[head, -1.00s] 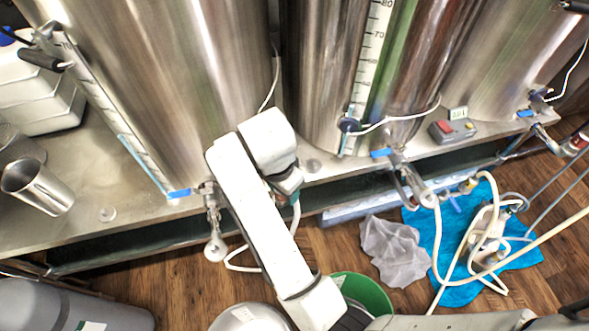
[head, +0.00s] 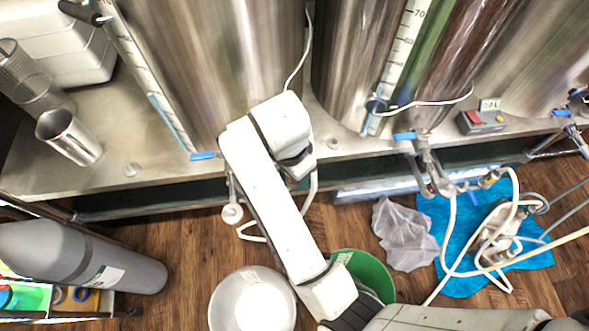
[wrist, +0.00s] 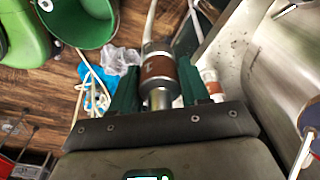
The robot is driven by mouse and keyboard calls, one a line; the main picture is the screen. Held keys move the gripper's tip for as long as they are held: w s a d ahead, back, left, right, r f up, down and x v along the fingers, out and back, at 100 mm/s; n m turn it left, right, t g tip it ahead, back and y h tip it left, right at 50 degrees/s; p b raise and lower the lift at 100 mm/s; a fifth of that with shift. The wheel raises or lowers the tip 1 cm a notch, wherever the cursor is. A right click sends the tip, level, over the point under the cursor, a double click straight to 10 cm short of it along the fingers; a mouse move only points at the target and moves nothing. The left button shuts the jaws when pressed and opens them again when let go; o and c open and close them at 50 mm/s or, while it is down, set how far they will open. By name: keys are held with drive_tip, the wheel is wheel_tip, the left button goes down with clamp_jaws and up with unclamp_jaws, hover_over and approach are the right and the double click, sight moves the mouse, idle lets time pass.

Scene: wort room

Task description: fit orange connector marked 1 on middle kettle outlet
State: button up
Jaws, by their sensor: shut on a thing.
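My gripper (wrist: 155,78) is shut on a metal connector with an orange-brown band (wrist: 158,68), between its green fingers in the wrist view. A pale hose runs from the connector's far end. I cannot read a number on the band. In the head view my arm hides most of the gripper and the connector. The middle kettle (head: 345,65) stands behind the arm.
The left kettle's outlet (head: 232,212) is left of my arm. A second banded fitting (wrist: 211,84) shows in the wrist view. Hoses and a pump (head: 497,238) lie on blue cloth (head: 455,270).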

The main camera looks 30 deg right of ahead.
drive_tip(key=shift+r+p, duration=2.1)
drive_tip(key=shift+r, duration=0.1)
